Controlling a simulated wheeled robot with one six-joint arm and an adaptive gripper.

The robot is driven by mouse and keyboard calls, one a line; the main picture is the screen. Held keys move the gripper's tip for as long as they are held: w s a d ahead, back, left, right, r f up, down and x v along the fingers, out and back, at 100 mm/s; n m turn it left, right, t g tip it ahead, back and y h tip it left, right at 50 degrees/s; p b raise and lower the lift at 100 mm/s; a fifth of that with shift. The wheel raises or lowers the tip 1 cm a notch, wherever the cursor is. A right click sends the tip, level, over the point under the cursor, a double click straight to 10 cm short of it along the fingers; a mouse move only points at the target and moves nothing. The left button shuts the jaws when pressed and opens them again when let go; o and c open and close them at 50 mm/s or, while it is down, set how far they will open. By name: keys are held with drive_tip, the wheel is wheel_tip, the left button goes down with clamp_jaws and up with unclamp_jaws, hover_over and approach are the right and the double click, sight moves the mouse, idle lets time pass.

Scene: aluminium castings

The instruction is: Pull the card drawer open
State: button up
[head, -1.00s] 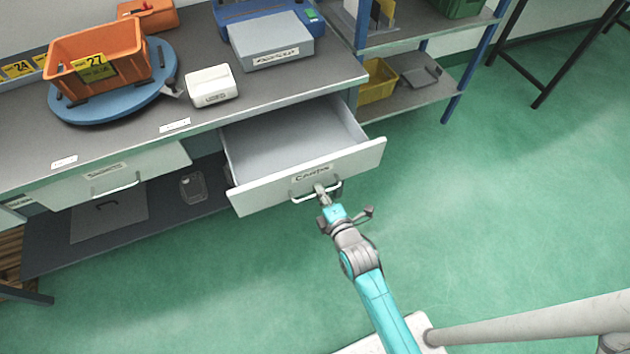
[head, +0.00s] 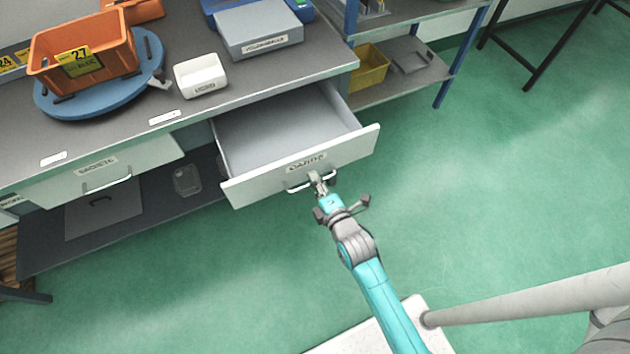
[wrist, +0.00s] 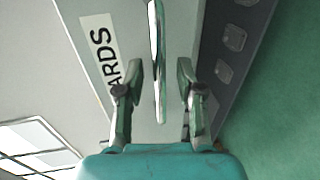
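The card drawer (head: 255,188) stands pulled well out from under the workbench, and its inside looks empty. Its white front bears a label reading CARDS (wrist: 100,48) in the wrist view. The metal bar handle (head: 297,188) is on the drawer front; it also shows in the wrist view (wrist: 157,50). My gripper (wrist: 158,75) is at the handle with its two fingers spread, one on each side of the bar. A gap shows between each finger and the bar. In the head view my gripper (head: 318,180) partly hides the handle.
Left of the open drawer is a closed drawer (head: 140,165) with its own handle. The bench top (head: 130,130) holds an orange bin (head: 105,45) on a blue turntable, a white box (head: 200,75) and a grey-lidded case (head: 258,28). Green floor (head: 480,200) is clear to the right.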

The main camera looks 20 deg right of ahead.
drive_tip(key=v, duration=1.1)
drive_tip(key=shift+s, duration=0.25)
drive_tip(key=shift+s, duration=0.1)
drive_tip(key=s+r+m, duration=0.6)
drive_tip(key=s+m, duration=0.3)
drive_tip(key=s, duration=0.3)
drive_tip(key=s+r+m, duration=0.5)
drive_tip(key=s+m, duration=0.4)
drive_tip(key=s, duration=0.3)
drive_tip(key=shift+s+a+r+g, duration=0.2)
drive_tip(key=shift+s+r+g, duration=0.1)
drive_tip(key=shift+r+g, duration=0.1)
